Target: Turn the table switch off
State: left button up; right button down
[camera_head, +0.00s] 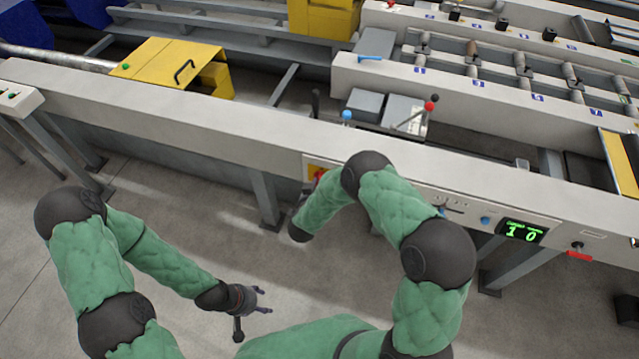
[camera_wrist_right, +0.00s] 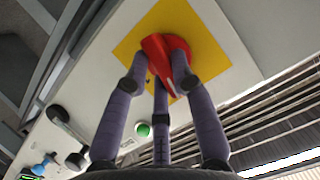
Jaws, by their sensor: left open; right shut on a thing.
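The table switch is a red knob (camera_wrist_right: 168,55) on a yellow plate (camera_wrist_right: 212,60), seen in the right wrist view. In the head view the red knob (camera_head: 319,176) shows only in part beside my right arm, on the front face of the table. My right gripper (camera_wrist_right: 168,72) is shut on the red knob, with its fingers around it. Its fingers hide part of the knob, so I cannot tell its exact turn. My left gripper (camera_head: 262,302) is open and empty, low over the floor, away from the switch.
A green button (camera_wrist_right: 144,130) sits on the panel near the switch. A green-lit display (camera_head: 522,231) and a blue knob (camera_head: 485,220) are farther right on the front face. Levers with red (camera_head: 432,103) and blue (camera_head: 347,116) ends stand behind the front beam.

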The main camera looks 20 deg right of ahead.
jog(key=shift+n+g+h+p, duration=0.3)
jog(key=shift+n+h+p, duration=0.1)
jog(key=shift+n, duration=0.4)
jog(key=c, duration=1)
grip_release()
jog(key=shift+c, duration=0.2)
jog(key=shift+a, duration=0.1)
jog(key=v, duration=1.2)
jog(key=shift+w+f, duration=0.1)
